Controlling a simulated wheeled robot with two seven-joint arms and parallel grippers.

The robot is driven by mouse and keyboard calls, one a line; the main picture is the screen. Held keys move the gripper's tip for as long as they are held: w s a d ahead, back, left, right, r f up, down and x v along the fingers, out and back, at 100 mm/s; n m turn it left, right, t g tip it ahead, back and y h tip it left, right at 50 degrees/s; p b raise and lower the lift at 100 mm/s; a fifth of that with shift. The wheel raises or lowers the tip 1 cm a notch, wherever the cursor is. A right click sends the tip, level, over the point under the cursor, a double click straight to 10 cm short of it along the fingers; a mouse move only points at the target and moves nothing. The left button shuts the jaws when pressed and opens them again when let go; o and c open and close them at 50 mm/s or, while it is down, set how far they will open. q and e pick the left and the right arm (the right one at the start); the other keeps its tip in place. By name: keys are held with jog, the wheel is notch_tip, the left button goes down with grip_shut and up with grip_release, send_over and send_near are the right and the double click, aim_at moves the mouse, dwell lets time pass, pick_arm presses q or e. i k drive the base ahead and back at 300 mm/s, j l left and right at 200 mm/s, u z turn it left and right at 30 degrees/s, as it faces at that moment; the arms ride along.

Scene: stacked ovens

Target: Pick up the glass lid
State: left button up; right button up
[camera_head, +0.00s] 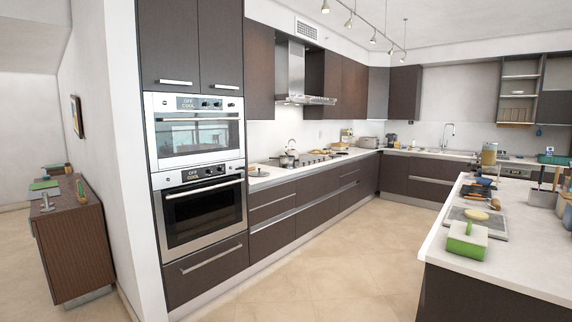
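I cannot make out the glass lid with certainty. A small round, low object (258,172) lies on the left counter just right of the ovens; it could be a lid or a plate, but it is too small to tell. A pot (288,160) stands near the cooktop (318,159) farther along that counter; whether a lid is on it is unclear. Neither of my grippers shows in the head view.
Two stacked ovens (203,213) are shut in a tall dark cabinet. A white-topped island (520,270) at the right bears a green-and-white box (467,240), a board and utensils. A brown cabinet (75,240) stands far left. The tiled floor (340,265) between is clear.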

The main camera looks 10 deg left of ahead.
aim_at(256, 173)
jog(key=i, duration=2.4)
jog(key=i+l+u, duration=0.1)
jog(key=i, duration=1.05)
jog(key=i+l, duration=0.15)
jog(key=i, duration=1.05)
